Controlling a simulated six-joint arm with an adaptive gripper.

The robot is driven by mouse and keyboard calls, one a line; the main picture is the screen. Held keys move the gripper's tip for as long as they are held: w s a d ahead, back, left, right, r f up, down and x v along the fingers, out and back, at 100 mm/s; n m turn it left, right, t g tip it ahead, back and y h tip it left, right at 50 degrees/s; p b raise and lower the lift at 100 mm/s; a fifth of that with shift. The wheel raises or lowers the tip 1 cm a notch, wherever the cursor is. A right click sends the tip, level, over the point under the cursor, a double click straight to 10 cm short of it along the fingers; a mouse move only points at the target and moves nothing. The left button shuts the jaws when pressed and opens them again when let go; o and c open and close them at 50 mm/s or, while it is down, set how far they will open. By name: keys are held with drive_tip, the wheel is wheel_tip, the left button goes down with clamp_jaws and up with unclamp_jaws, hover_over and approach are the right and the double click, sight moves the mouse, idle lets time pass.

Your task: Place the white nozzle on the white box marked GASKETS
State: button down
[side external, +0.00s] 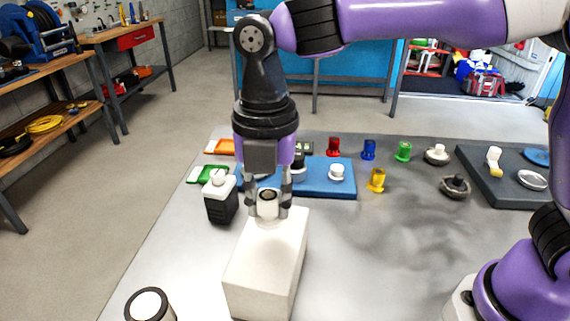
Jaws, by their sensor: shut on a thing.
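The white nozzle (267,207) has a dark opening on top and stands upright between the fingers of my gripper (268,212). My gripper points straight down and is shut on the nozzle. A plain white box (262,270) stands on the table directly below. The nozzle is at the far end of the box's top. I cannot tell whether its base touches the box. No GASKETS marking shows on the faces in view.
A black bottle with a white cap (221,205) stands close left of the box. A blue tray (318,190) lies behind my gripper. Several coloured nozzles, including a yellow one (376,180), stand at the back. A dark tray (500,190) is at right. The table's centre right is clear.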

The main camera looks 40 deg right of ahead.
sight(269, 219)
drive_tip(key=shift+w+f, duration=0.1)
drive_tip(key=shift+f, duration=2)
drive_tip(key=c, duration=0.6)
unclamp_jaws()
drive_tip(key=shift+f, duration=0.1)
drive_tip(key=shift+c, duration=0.2)
